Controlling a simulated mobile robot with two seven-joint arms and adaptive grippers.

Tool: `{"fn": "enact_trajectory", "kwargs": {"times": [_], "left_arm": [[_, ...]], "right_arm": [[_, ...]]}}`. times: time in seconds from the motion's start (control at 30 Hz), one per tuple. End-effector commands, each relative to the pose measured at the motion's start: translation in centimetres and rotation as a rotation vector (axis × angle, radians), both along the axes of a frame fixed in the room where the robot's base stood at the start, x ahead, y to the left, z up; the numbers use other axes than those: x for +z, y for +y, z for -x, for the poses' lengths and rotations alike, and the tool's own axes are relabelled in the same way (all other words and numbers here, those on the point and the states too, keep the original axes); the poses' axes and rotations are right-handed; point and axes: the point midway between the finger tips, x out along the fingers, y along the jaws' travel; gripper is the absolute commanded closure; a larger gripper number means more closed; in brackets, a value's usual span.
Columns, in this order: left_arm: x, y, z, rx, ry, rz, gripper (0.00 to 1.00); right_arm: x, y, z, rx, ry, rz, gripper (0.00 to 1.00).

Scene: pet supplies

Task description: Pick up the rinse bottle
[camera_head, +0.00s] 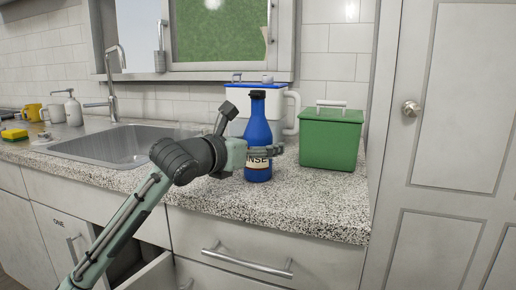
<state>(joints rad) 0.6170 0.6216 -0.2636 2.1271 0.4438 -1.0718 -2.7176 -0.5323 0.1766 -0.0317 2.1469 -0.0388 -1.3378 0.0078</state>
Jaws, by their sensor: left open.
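The rinse bottle is a blue bottle (258,128) with a dark cap and a pale label that reads "NSE" where it shows. It stands upright on the speckled countertop, right of the sink. The gripper is open. Part of the label is hidden behind the gripper and wrist, and I cannot tell whether the fingers touch the bottle. My right gripper does not show.
A green lidded box (331,138) stands close on the right. A white and blue container (291,108) is right behind the bottle. The sink (110,146) and faucet (115,75) are left. A drawer (150,272) below is pulled open. Bare counter (300,205) lies in front.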

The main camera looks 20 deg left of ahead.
Motion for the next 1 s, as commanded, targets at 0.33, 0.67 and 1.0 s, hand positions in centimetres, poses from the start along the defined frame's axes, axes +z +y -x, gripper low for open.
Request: {"fn": "enact_trajectory", "kwargs": {"times": [0.33,0.67,1.0], "left_arm": [[-0.02,-0.05,-0.15,0.000,0.000,0.000,0.32],[-0.02,-0.04,-0.14,0.000,0.000,0.000,0.73],[0.25,-0.02,-0.11,0.000,-0.006,0.000,1.00]], "right_arm": [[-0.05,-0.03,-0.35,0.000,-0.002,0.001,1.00],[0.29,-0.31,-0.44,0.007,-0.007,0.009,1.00],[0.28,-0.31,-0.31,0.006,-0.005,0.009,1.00]]}}
